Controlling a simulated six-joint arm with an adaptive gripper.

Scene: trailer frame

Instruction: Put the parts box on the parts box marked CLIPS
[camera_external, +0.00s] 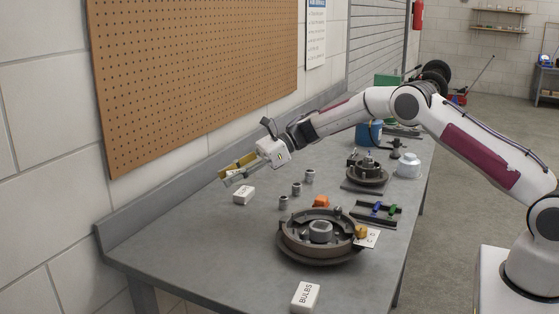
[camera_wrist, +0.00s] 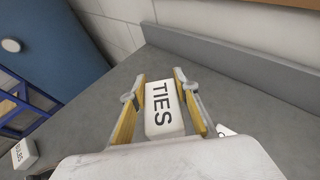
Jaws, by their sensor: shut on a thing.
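My gripper (camera_external: 236,172) is over the far left part of the bench, its yellow-lined fingers shut on a white parts box marked TIES (camera_wrist: 163,108). In the wrist view the box sits between both fingers (camera_wrist: 160,105), label facing the camera. In the outside view the fingers mostly hide it. Another white box (camera_external: 244,195) rests on the bench just below my gripper; its marking is too small to read. A white corner (camera_wrist: 225,130) shows beside the right finger in the wrist view, mostly hidden. I cannot read CLIPS on any box.
A white box marked BULBS (camera_external: 305,297) lies near the bench's front edge. A brake drum assembly (camera_external: 320,236), several grey cylinders (camera_external: 297,189) and an orange piece (camera_external: 321,201) stand to the right of my gripper. The wall and pegboard (camera_external: 200,70) are behind. The bench's left front is clear.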

